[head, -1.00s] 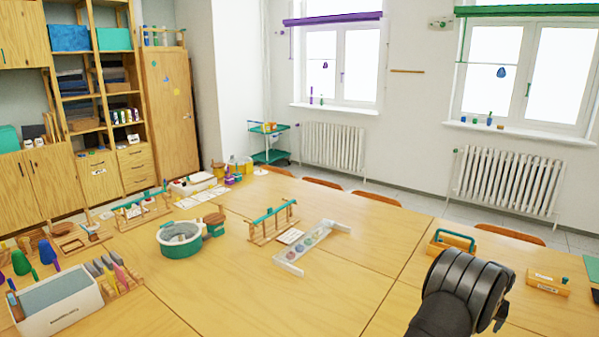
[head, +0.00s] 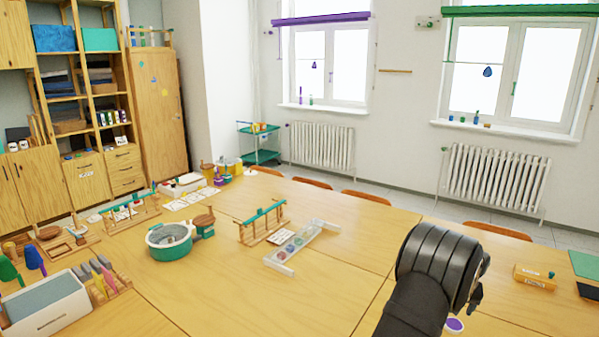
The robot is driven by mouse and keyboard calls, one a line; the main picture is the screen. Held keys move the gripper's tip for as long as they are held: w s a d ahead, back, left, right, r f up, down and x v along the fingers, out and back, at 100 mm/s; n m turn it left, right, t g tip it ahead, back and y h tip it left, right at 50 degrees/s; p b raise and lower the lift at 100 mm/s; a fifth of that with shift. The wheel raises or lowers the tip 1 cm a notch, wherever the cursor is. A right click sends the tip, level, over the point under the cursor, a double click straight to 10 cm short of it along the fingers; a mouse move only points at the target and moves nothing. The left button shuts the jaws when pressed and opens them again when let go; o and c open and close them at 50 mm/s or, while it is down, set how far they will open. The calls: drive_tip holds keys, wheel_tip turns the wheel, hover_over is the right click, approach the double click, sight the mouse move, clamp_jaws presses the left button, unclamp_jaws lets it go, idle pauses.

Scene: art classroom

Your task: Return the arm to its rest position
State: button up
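My arm reaches up from the bottom of the head view, and its dark end (head: 440,268) is above the right part of the wooden table (head: 330,290). The rounded black wrist housing faces the camera. Only a small dark piece shows past its right edge, so the fingers are mostly hidden. I cannot tell whether the gripper is open, shut or holding anything.
A white tray with round pieces (head: 301,243), a wooden rack with a green bar (head: 262,222) and a green-and-white tub (head: 170,245) stand left of my arm. A small wooden box (head: 534,277) is to the right. The table's front middle is clear.

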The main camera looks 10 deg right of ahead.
drive_tip(key=w+a+n+y, duration=0.1)
drive_tip(key=w+a+n, duration=0.4)
drive_tip(key=w+a, duration=1.15)
drive_tip(key=w+a+n, duration=0.2)
drive_tip(key=w+a, duration=0.1)
drive_tip(key=a, duration=0.9)
drive_tip(key=w+a+n+y, duration=0.1)
drive_tip(key=w+a+n, duration=0.2)
drive_tip(key=a, duration=1)
drive_tip(key=shift+w+a+n+y, duration=0.3)
